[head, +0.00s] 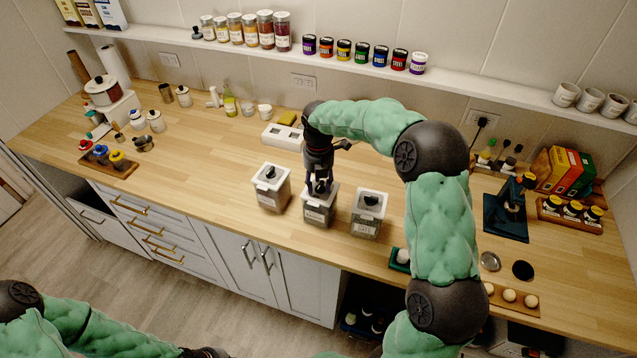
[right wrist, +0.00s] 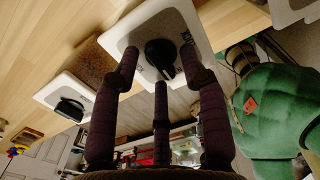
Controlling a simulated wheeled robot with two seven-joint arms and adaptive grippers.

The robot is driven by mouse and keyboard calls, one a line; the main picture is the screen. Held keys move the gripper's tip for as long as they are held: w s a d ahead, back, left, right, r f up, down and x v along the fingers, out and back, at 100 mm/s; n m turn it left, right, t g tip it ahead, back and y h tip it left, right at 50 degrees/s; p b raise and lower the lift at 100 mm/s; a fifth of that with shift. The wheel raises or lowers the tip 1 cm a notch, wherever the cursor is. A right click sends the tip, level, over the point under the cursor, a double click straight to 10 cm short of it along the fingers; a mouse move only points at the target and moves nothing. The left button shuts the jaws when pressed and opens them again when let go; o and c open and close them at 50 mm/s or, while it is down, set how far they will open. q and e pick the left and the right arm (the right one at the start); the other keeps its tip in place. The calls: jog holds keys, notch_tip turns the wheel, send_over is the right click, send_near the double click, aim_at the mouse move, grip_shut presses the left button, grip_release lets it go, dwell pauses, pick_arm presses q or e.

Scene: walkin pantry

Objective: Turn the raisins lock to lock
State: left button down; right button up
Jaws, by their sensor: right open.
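Three square canisters with white lids and black knobs stand in a row on the wooden counter: a left one (head: 271,190), a middle one (head: 319,211) and a right one (head: 366,225). Their front labels are too small to read, so I cannot tell which holds raisins. My right gripper (head: 320,186) points down over the middle canister. In the right wrist view, its open dark fingers surround the black knob (right wrist: 160,57) on a white lid with partly hidden lettering; contact is unclear. My left arm shows at the lower left, its gripper out of the picture.
A white holder (head: 282,136) stands behind the canisters. A dark blue stand (head: 507,208) and a wooden tray of eggs (head: 510,297) are to the right.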

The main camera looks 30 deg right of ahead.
grip_shut()
jog(key=shift+m, duration=0.3)
jog(key=shift+w+m+p, duration=0.1)
jog(key=shift+m+p, duration=0.6)
jog(key=shift+m, duration=0.3)
jog(key=m+p, duration=0.1)
jog(key=m, duration=0.2)
jog(key=shift+w+m, duration=0.1)
jog(key=shift+m, duration=0.2)
jog(key=m, duration=0.2)
jog(key=m+p, duration=0.1)
jog(key=m, duration=0.2)
jog(key=shift+w+d+m, duration=0.1)
jog(key=shift+d+m, duration=0.1)
jog(key=shift+m, duration=0.1)
jog(key=m, duration=0.6)
jog(key=shift+d, duration=0.15)
